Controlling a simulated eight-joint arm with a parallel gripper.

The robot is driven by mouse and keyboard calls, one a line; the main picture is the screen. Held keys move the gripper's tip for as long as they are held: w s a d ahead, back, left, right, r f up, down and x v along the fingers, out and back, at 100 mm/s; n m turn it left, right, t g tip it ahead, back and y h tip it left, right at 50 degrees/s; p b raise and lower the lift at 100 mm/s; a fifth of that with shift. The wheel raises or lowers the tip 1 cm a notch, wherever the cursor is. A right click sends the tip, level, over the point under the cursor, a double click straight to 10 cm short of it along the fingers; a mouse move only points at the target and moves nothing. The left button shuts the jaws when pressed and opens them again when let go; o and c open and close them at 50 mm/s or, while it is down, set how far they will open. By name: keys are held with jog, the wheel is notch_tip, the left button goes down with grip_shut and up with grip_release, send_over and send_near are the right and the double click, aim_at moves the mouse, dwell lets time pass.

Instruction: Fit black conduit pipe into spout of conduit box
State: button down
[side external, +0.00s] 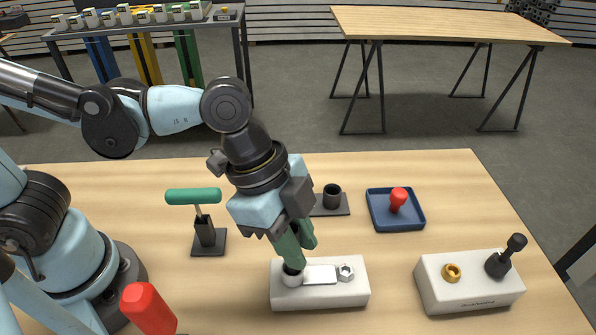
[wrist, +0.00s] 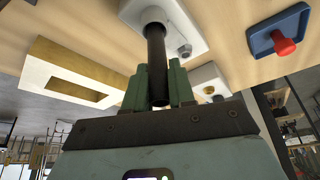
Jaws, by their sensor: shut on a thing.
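My gripper (side external: 293,258) is shut on the black conduit pipe (wrist: 156,65), pointing down over the white conduit box (side external: 345,295). In the wrist view, the pipe stands between the green fingertips (wrist: 160,88) and its far end meets the round white spout (wrist: 152,13) of the box. In the side view, the fingers come down right at the spout (side external: 293,279) and hide most of the pipe. I cannot tell how deep the pipe end sits in the spout. A grey plate (side external: 320,275) and a hex nut (side external: 345,272) are on the box top.
A white block (side external: 468,298) with a brass ring and black knob stands right. A blue tray (side external: 412,222) with a red peg lies behind. A green T-handle (side external: 193,196) stands in a black holder at left. A red handle (side external: 148,308) is near the front left.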

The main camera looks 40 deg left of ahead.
jog(key=shift+f, duration=0.15)
jog(key=c, duration=0.9)
grip_release()
jog(key=shift+o, duration=0.2)
jog(key=v, duration=1.2)
notch_tip(320, 180, up, 6)
dwell(0.8)
